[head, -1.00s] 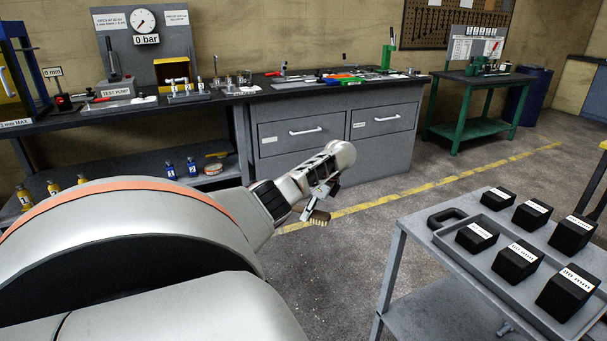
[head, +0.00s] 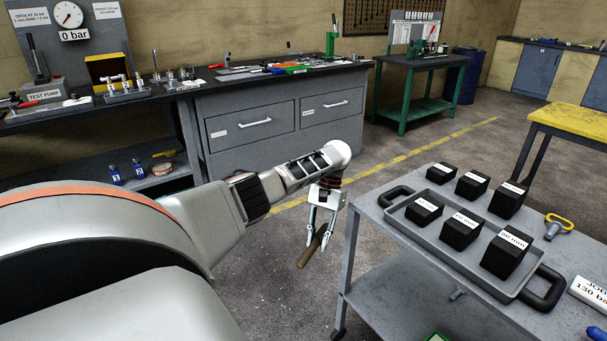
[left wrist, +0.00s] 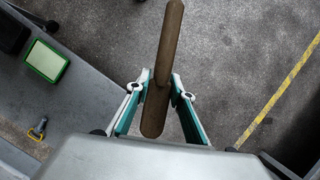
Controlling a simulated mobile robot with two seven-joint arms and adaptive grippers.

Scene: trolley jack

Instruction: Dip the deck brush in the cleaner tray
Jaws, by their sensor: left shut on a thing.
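My left gripper (head: 318,245) is shut on the brown wooden deck brush (head: 305,258) and holds it in the air left of the grey trolley. In the left wrist view the brush (left wrist: 168,50) lies lengthwise between the two fingers (left wrist: 158,95). Its bristles are hidden in both present views. A green-rimmed tray, seemingly the cleaner tray (left wrist: 46,61), lies on a grey surface at the left of the left wrist view. Its green edge (head: 436,337) shows at the bottom of the head view, low on the trolley. The brush is apart from it. My right gripper is not in view.
The grey trolley (head: 385,252) carries a tray (head: 398,212) of several black blocks and a yellow-handled part (head: 557,225). A workbench (head: 262,135) with drawers stands behind, and a green table (head: 425,65) farther back. The floor (head: 270,270) around the brush is clear.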

